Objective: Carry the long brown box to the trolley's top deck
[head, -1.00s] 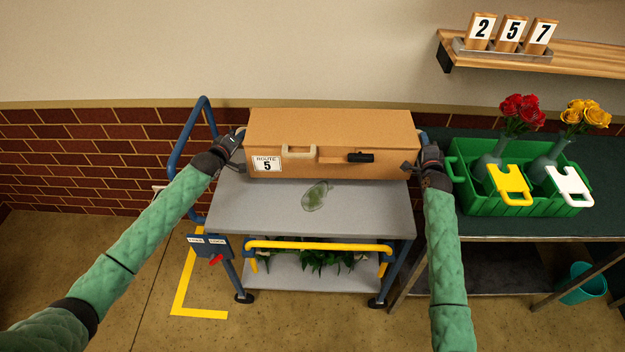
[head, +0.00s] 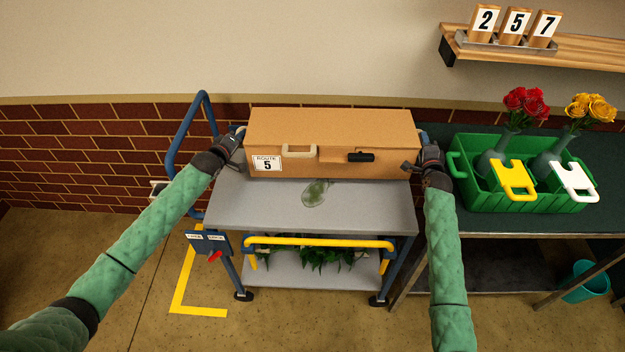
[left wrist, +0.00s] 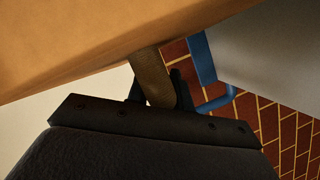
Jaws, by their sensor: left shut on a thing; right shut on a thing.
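The long brown box (head: 330,130) is at the back of the trolley's top deck (head: 270,205), between my two grippers. It has a "ROUTE 5" label, a pale handle and a black latch on its front. My left gripper (head: 236,138) is shut on the handle at the box's left end. In the left wrist view the fingers hold that brown handle (left wrist: 150,75) under the box (left wrist: 90,40). My right gripper (head: 420,150) is shut at the box's right end; its handle there is mostly hidden. I cannot tell whether the box's underside touches the deck.
A clear greenish patch or object (head: 315,193) lies on the deck before the box. A yellow bar (head: 320,242) fronts the lower shelf with green leaves. A green crate (head: 520,200) with flower vases stands on the right table. A wooden shelf (head: 560,48) is above.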

